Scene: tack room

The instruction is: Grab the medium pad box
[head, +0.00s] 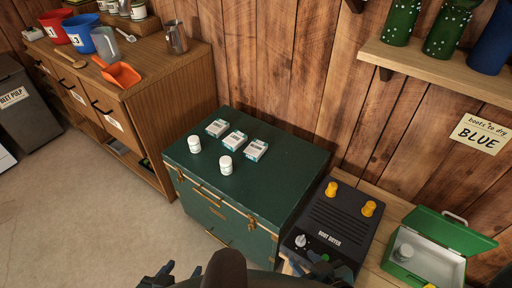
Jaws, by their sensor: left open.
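Three small white and teal pad boxes lie in a row on the green trunk (180,156): a left box (217,128), a middle box (235,140) and a right box (256,150). Their labels are too small to read, so I cannot tell which is the medium one. Two white lidded jars, a left jar (194,144) and a right jar (226,165), stand in front of them. My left gripper (163,270) is open and empty at the bottom edge, well below the boxes. My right gripper (322,266) is at the bottom, by the boot dryer; its jaws are unclear.
The boot dryer (335,222) with yellow knobs stands right of the trunk. An open green first-aid-style case (452,232) is further right. A wooden cabinet (170,85) with buckets and a scoop stands left. A shelf (440,70) holds boots above. The trunk's right part is clear.

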